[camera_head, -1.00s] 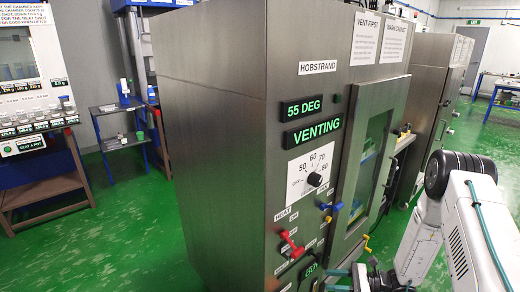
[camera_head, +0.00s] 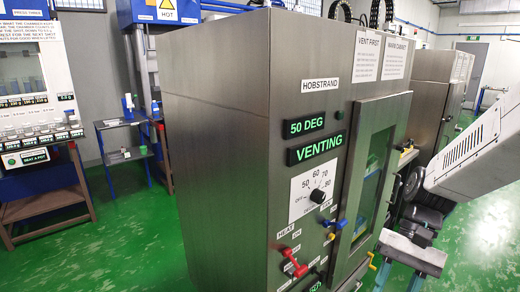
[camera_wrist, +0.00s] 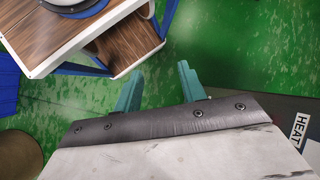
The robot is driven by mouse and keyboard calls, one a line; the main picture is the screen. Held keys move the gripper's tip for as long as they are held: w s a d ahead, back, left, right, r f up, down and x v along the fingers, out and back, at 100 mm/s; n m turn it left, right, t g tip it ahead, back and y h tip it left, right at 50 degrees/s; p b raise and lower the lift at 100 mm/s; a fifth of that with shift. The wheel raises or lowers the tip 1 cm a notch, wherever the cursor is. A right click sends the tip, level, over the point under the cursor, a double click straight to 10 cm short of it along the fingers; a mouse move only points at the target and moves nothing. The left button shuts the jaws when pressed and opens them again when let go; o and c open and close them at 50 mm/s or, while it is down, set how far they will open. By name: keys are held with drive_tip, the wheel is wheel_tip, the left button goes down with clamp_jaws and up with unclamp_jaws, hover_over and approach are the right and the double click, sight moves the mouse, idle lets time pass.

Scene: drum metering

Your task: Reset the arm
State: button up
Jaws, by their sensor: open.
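My gripper (camera_wrist: 162,88) shows in the wrist view with its two teal fingers apart and nothing between them, over the green floor. In the head view my arm is at the right, in front of the warm cabinet (camera_head: 215,150), and a teal part of my gripper shows low at the right (camera_head: 412,255). The cabinet's displays read 50 DEG and VENTING. Its dial (camera_head: 317,195), red lever (camera_head: 294,262) and blue lever (camera_head: 335,223) are on the front panel. The glazed cabinet door (camera_head: 372,175) looks closed.
A wooden-topped stand (camera_wrist: 95,30) is at the upper left of the wrist view. In the head view a small shelf (camera_head: 125,155) and a dispensing station (camera_head: 35,100) stand at the left. Green floor (camera_head: 130,240) lies clear between them and the cabinet.

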drive_tip(key=s+r+n+t+h, duration=0.4)
drive_tip(key=s+r+t, duration=0.2)
drive_tip(key=s+r, duration=0.4)
drive_tip(key=shift+d+r+h, duration=0.3)
drive_tip(key=shift+d+r, duration=0.15)
drive_tip(key=shift+r, duration=0.15)
